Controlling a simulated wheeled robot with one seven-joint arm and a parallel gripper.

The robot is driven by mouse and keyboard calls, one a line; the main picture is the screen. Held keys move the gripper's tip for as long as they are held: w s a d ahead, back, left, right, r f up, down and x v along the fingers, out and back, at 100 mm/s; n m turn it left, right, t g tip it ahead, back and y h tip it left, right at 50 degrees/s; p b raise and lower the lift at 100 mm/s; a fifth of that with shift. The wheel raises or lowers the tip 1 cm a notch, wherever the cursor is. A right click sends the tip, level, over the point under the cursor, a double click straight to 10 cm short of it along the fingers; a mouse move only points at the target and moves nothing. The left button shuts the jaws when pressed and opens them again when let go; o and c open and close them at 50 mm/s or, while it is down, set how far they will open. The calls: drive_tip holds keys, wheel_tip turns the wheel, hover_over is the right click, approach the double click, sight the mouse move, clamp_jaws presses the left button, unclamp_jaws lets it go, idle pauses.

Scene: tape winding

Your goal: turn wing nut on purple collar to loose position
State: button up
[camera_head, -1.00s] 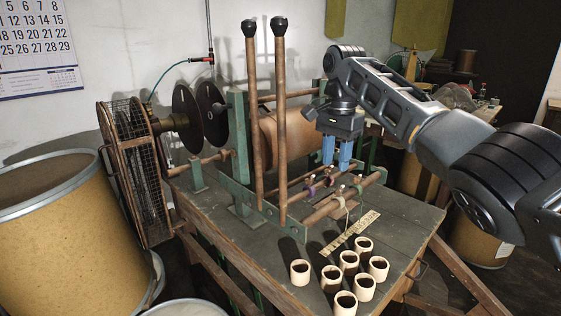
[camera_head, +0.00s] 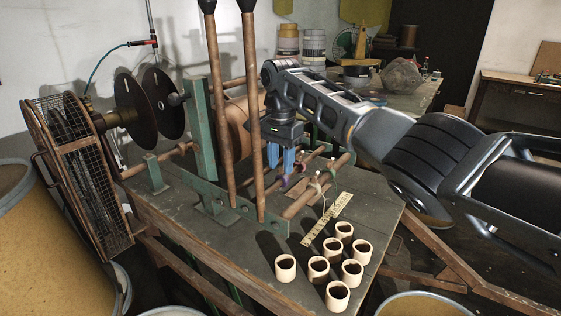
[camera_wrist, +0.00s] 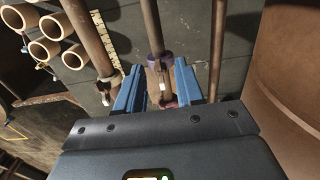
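In the wrist view, a purple collar (camera_wrist: 160,57) sits around a brown rod, just ahead of the fingertips. A small pale wing nut (camera_wrist: 162,82) shows by it, between the fingers; its exact angle is hard to tell. A pinkish collar (camera_wrist: 169,104) sits on the same area, closer to the palm. My gripper (camera_wrist: 160,78) is open, one blue finger on each side of the rod, apparently holding nothing. In the head view, my gripper (camera_head: 280,168) points down just above the rods, with the purple collar (camera_head: 285,182) at its fingertips. Contact cannot be told.
Two tall upright levers (camera_head: 252,120) stand left of my gripper. Another rod with a pale wing nut (camera_head: 318,181) lies to the right. A yellow ruler (camera_head: 327,220) and several pale cups (camera_head: 319,268) lie on the bench (camera_head: 375,200). A big brown roll (camera_head: 237,120) stands behind.

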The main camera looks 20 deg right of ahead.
drive_tip(key=shift+f, duration=0.25)
clamp_jaws()
